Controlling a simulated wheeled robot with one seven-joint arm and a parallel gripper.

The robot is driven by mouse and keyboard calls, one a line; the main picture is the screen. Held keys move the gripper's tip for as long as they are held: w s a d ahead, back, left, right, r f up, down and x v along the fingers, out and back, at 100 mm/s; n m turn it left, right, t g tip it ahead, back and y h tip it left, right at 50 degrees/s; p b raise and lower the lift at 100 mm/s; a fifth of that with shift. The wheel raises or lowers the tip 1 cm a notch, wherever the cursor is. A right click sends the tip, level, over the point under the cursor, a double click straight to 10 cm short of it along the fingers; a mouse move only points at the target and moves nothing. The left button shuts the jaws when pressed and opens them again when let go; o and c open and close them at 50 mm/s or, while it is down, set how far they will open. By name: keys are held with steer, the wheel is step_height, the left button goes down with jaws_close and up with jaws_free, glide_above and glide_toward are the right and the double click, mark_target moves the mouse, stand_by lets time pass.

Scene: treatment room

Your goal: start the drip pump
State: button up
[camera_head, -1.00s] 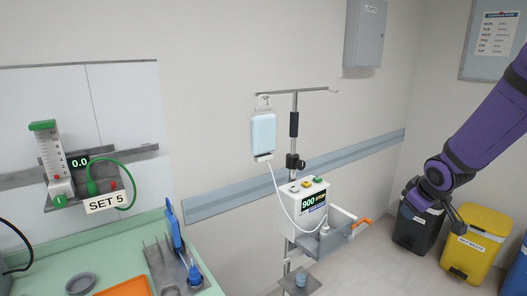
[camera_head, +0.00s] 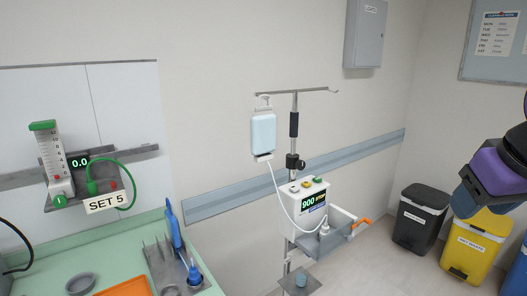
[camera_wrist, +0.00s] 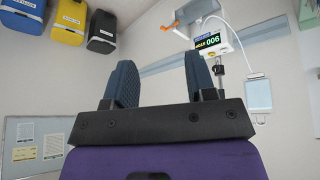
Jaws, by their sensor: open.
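The drip pump (camera_head: 311,222) is a white box on a pole in the head view, with a display reading 900 and further yellow text too small to read surely. Several coloured buttons, yellow and green among them, sit on its top. A pale blue drip bag (camera_head: 263,132) hangs above it, with a white tube looping down to the pump. My gripper (camera_wrist: 158,85) is open and empty in the wrist view, its two blue ridged fingers apart. The pump also shows upside down there (camera_wrist: 215,42), well beyond the fingers. In the head view my arm is at the right edge, clear of the pump.
A grey tray with an orange handle (camera_head: 364,221) juts out right of the pump. Black (camera_head: 418,220) and yellow (camera_head: 477,246) bins stand at the right. A green counter (camera_head: 115,262) with a tool rack fills the lower left. Open space lies between arm and pump.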

steer(key=s, duration=0.1)
steer(key=s+a, duration=0.1)
steer(key=s, duration=0.1)
steer(key=shift+s+r+y, duration=0.2)
steer(key=shift+y, duration=0.1)
